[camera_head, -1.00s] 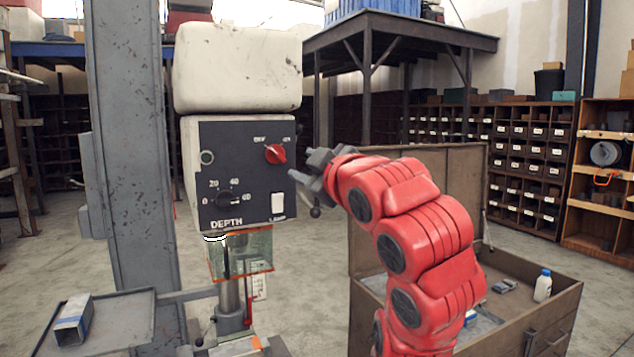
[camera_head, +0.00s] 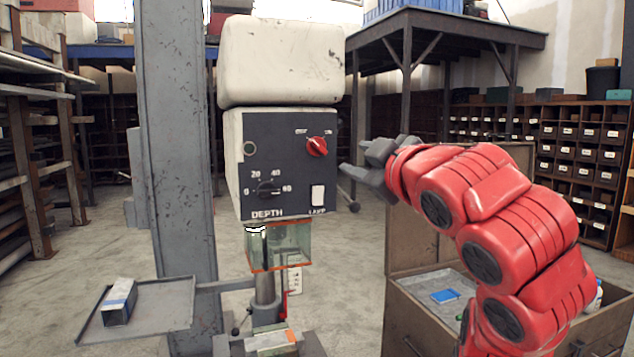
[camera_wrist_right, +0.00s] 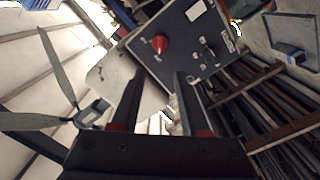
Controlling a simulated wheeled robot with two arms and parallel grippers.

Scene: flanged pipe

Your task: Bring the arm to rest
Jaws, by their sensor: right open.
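My right gripper (camera_head: 360,165) is in front of the drill press, just right of its dark control panel (camera_head: 290,200) in the head view. Its jaws are open with nothing between them, as the right wrist view (camera_wrist_right: 160,80) also shows. The red arm reaches in from the lower right. The panel carries a red switch knob (camera_head: 317,146), a black depth dial (camera_head: 269,187) and a white lamp switch (camera_head: 318,195). The red knob also shows beyond the fingers in the wrist view (camera_wrist_right: 159,43). My left gripper is not in view.
A grey side tray (camera_head: 165,312) holds a square metal tube (camera_head: 119,302). An open brown tool chest (camera_head: 420,318) stands behind and below my right arm. A grey column (camera_head: 178,150) rises left of the press. Open floor lies between press and shelves.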

